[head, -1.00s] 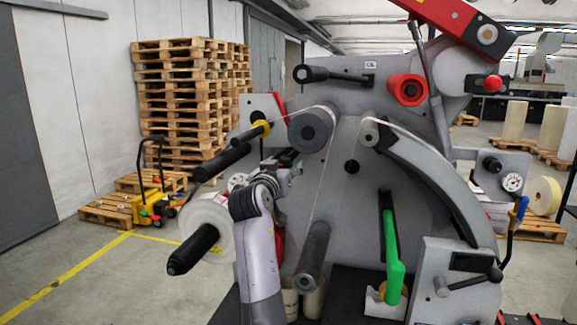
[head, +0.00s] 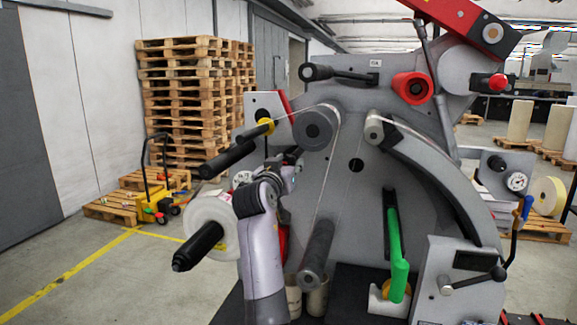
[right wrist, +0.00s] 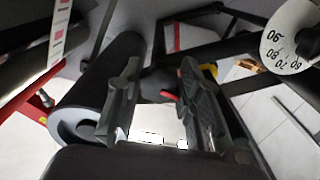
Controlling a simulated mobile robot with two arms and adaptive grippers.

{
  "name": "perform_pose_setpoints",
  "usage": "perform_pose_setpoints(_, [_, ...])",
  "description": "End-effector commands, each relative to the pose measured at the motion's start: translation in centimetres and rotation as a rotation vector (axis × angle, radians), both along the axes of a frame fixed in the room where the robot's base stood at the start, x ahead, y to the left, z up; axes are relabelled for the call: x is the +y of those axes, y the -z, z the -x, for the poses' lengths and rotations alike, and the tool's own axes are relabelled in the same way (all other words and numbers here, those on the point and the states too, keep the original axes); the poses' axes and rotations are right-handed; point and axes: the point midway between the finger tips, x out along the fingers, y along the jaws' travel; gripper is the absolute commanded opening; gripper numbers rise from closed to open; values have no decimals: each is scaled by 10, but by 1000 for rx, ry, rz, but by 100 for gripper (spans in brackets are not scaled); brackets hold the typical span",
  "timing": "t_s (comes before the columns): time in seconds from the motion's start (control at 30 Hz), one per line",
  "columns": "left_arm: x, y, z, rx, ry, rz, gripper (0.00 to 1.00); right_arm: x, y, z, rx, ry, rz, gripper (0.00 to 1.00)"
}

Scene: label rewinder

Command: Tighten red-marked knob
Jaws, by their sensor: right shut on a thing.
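In the right wrist view my right gripper (right wrist: 162,88) has its two fingers on either side of a small dark knob (right wrist: 158,82). A red mark shows on the knob's lower right, by the right finger. The fingers are shut on the knob and hide its sides. In the head view my right arm rises in front of the machine's left side. Its gripper (head: 280,163) is small and partly hidden there, below the yellow-collared roller, and the knob cannot be made out. My left gripper is not in view.
A dark roller (right wrist: 98,85) lies close to the left finger, and a white numbered dial (right wrist: 289,38) is at the upper right. In the head view the film roll (head: 211,221) is left of my arm and a grey roller (head: 317,252) is right of it. A green handle (head: 398,255) stands farther right.

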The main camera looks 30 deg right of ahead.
Motion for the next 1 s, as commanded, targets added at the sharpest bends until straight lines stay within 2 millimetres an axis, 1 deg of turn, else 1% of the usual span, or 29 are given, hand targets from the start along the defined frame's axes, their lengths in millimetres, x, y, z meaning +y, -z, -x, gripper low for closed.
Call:
perform_pose_setpoints(0.13, [-2, 3, -1, -1, 1, 2, 54, 1, 0, 0, -9, -1, -6, 5])
perform_pose_setpoints(0.27, [-2, 10, 0, -1, 1, 2, 54, 1, 2, 0, -34, -2, -28, 5])
perform_pose_setpoints(0.47, [-2, 32, 0, -1, 1, 2, 54, 1, 5, -1, -121, -1, -101, 5])
perform_pose_setpoints(0.7, [-2, 63, 0, 0, 2, 2, 54, 2, 5, -1, -281, -2, -237, 5])
perform_pose_setpoints(1.0, [-1, 90, 1, 1, 2, 2, 54, 2, 2, -2, -499, -1, -423, 5])
